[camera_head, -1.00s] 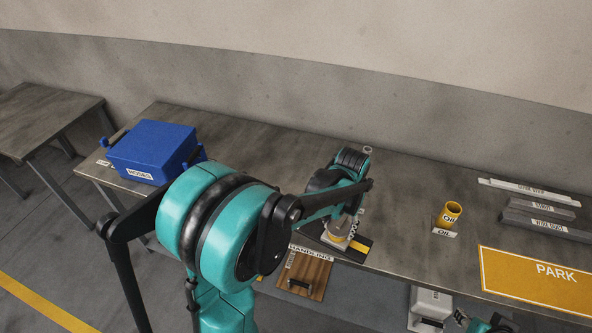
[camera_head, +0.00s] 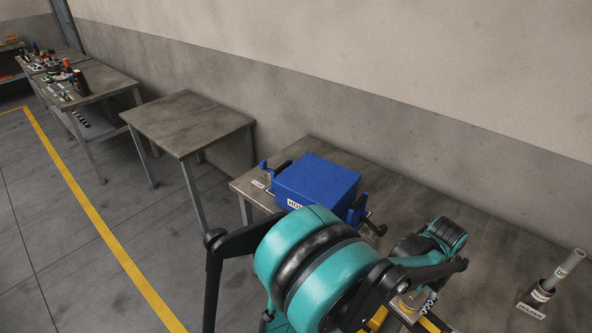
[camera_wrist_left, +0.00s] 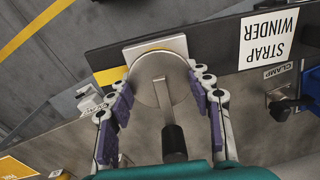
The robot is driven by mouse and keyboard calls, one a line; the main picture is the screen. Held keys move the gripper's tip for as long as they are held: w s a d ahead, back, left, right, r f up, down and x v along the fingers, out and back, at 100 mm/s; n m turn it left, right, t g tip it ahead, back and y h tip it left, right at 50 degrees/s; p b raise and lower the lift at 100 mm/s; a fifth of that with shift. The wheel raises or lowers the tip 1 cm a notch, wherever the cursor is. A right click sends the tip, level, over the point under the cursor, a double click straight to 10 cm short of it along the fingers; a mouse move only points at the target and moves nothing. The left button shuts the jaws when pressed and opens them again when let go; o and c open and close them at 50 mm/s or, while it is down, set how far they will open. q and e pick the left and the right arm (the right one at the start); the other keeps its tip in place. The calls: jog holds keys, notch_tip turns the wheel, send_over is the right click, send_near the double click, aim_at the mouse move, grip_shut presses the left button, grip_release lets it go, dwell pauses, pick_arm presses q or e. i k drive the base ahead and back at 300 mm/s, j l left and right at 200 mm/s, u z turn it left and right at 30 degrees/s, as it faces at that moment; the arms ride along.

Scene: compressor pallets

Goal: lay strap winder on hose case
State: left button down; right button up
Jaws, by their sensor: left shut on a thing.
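The strap winder, a round metal disc on a square plate with a dark crank handle, shows in the left wrist view (camera_wrist_left: 160,92) and partly at the lower right of the head view (camera_head: 408,306). My left gripper (camera_wrist_left: 163,88) is shut on it, with a finger on each side of the disc; it also shows in the head view (camera_head: 421,304). The blue hose case (camera_head: 318,183) stands on the table, to the left of and farther back than the gripper. Its top looks bare. Its front label is partly hidden by my left arm. My right gripper is not in view.
A dark board with a STRAP WINDER label (camera_wrist_left: 268,39) lies below the winder. Blue clamps (camera_head: 357,209) stand beside the case. A holder with a grey tube (camera_head: 543,291) is at the right. An empty table (camera_head: 188,122) stands to the left.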

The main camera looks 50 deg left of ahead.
aim_at(321, 184)
jog(key=k+j, duration=0.1)
jog(key=j, duration=0.25)
jog(key=k+j, duration=0.1)
jog(key=j, duration=0.3)
jog(key=k+j, duration=0.1)
jog(key=j, duration=0.25)
jog(key=k+j, duration=0.1)
jog(key=j, duration=0.3)
jog(key=k+j, duration=0.1)
jog(key=j, duration=0.25)
